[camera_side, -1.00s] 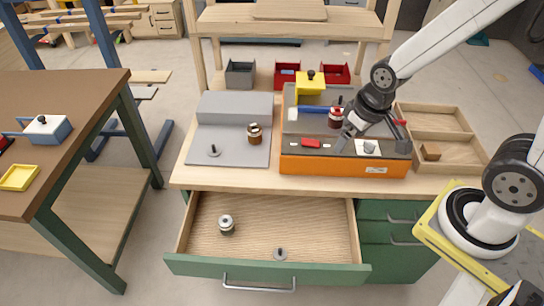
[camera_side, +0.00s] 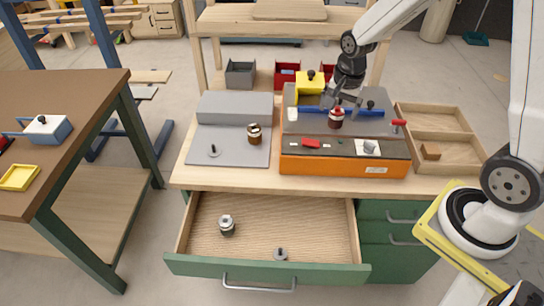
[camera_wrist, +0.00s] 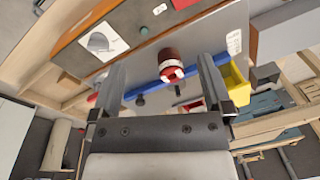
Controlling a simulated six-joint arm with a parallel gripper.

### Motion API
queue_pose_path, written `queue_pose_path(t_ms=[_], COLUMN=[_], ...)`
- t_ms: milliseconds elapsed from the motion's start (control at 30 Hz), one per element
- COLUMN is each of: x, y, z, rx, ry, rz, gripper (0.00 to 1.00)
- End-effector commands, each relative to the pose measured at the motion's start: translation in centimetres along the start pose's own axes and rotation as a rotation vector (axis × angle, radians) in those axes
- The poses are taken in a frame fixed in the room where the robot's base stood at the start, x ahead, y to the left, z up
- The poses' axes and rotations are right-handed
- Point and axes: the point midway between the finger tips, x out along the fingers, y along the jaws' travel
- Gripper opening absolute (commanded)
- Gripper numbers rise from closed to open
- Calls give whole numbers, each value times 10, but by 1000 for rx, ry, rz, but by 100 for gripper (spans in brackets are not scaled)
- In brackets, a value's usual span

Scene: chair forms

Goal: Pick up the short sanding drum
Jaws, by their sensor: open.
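A short dark red drum (camera_side: 336,119) with a pale band stands on the grey top of the orange machine, and it also shows in the wrist view (camera_wrist: 170,62). My gripper (camera_side: 341,103) is open and just behind and above this drum. In the wrist view the drum appears between the two open fingers (camera_wrist: 162,78), with gaps at both sides. A brown drum (camera_side: 254,134) stands on the grey mat, and a silver-grey drum (camera_side: 227,224) stands in the open drawer. I cannot tell for certain which one the task names.
The orange machine (camera_side: 340,165) has a blue bar (camera_side: 370,113), a yellow block (camera_side: 309,84) and a red-handled knob (camera_side: 398,123) around the red drum. A small spindle piece (camera_side: 280,254) is in the drawer. A wooden tray (camera_side: 445,120) is at right.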

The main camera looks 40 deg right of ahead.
Motion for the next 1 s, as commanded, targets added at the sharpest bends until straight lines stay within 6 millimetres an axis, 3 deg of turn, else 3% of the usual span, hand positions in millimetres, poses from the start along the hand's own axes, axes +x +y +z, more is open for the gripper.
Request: queue_pose_path(t_ms=[500,700,1000], x=[28,33,37], y=[-14,-14,-14], z=[-77,-90,-91], rx=[830,977,1000], ry=[-14,-11,-10], rz=[92,110,112], gripper=[100,100,100])
